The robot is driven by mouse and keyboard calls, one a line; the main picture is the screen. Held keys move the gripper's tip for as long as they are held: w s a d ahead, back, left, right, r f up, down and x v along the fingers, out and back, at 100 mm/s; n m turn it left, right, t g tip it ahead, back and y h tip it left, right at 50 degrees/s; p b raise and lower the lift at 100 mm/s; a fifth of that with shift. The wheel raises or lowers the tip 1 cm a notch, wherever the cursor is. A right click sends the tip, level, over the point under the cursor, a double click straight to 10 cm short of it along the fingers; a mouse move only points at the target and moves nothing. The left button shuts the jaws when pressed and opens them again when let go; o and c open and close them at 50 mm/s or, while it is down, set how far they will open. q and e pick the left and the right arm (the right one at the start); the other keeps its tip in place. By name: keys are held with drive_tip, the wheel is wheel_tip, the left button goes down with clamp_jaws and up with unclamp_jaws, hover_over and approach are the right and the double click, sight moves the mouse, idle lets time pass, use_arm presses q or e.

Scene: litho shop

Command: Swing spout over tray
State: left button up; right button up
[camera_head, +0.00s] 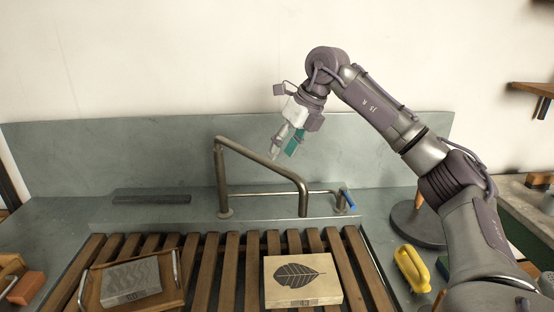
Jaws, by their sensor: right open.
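The metal spout (262,161) rises from its post at the back of the slatted sink top and slants right, its end bent down above the slats. My right gripper (281,151) is open and empty, above and just behind the sloping spout tube in the picture. I cannot tell if it touches the tube. A wooden tray (173,303) with metal handles sits on the slats at the left and holds a grey stone block (131,282) with a wavy pattern. My left gripper is not in view.
A pale block with a leaf print (322,291) lies on the wooden slats (233,262) at front centre. A blue-handled tap (347,199) stands right of the spout. A yellow-handled tool (411,268) and a dark round disc (416,227) lie at right. A dark bar (152,199) lies back left.

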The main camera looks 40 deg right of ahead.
sight(275, 163)
drive_tip(key=shift+x, duration=1.95)
drive_tip(key=shift+a, duration=0.1)
clamp_jaws()
